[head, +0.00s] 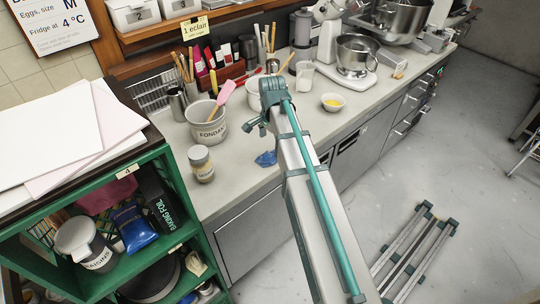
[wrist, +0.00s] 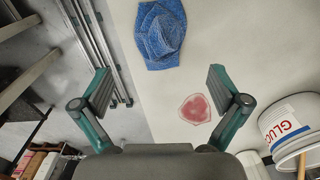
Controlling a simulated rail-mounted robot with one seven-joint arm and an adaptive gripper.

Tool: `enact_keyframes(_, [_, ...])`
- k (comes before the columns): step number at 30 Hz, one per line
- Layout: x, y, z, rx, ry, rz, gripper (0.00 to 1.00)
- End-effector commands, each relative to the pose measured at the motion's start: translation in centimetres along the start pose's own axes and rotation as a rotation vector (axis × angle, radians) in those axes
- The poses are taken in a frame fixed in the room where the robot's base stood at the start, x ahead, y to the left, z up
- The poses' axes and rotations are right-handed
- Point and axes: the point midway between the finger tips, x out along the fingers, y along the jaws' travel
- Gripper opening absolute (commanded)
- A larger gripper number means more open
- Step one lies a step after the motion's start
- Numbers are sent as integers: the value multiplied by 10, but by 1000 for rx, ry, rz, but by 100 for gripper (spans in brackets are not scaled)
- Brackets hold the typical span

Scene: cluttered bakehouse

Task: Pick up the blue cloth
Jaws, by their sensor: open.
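The blue cloth (wrist: 160,35) lies crumpled and folded on the pale worktop, near its front edge, at the top of the wrist view. In the head view, part of the blue cloth (head: 265,159) shows just left of my arm. My gripper (wrist: 160,90) is open and empty, its two fingers spread wide. The cloth appears beyond the fingertips in the wrist view, apart from them.
A red, clear-edged patch (wrist: 195,108) lies on the worktop near the right finger. A white GLUC-labelled tub (wrist: 290,125) stands further right. A ladder-like frame (head: 415,250) is on the floor.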

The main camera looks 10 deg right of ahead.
Motion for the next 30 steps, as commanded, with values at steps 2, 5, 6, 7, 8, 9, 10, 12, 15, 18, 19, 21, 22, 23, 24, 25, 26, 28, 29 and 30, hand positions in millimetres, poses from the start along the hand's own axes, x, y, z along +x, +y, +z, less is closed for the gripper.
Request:
enact_keyframes(2, [3, 0, 1, 0, -1, 2, 98])
enact_keyframes(5, [11, 1, 4, -1, -1, 3, 98])
enact_keyframes(6, [15, 1, 5, -1, -1, 3, 98])
enact_keyframes(7, [18, 1, 6, -1, -1, 3, 98])
enact_keyframes(8, [21, 1, 7, -1, -1, 3, 98])
enact_keyframes(9, [26, 1, 8, -1, -1, 3, 98])
enact_keyframes(10, [29, 1, 9, -1, -1, 3, 98])
enact_keyframes(12, [37, 0, 8, 0, -1, 2, 98])
enact_keyframes(15, [46, 0, 8, 0, -1, 2, 98])
enact_keyframes(18, [50, 0, 8, 0, 0, 1, 98])
enact_keyframes(19, [50, 0, 8, 0, 0, 0, 98])
enact_keyframes(21, [51, 0, 8, 0, 0, 0, 98])
enact_keyframes(22, [51, 0, 8, 0, 0, 0, 98])
enact_keyframes(23, [51, 0, 8, 0, 0, 0, 98])
enact_keyframes(24, [51, 0, 8, 0, 0, 0, 98])
enact_keyframes(25, [51, 0, 8, 0, 0, 0, 98])
enact_keyframes(26, [51, 0, 8, 0, 0, 0, 95])
enact_keyframes(28, [51, 0, 8, 0, 0, 0, 83])
enact_keyframes(29, [51, 0, 8, 0, 0, 0, 78])
enact_keyframes(30, [51, 0, 8, 0, 0, 0, 71])
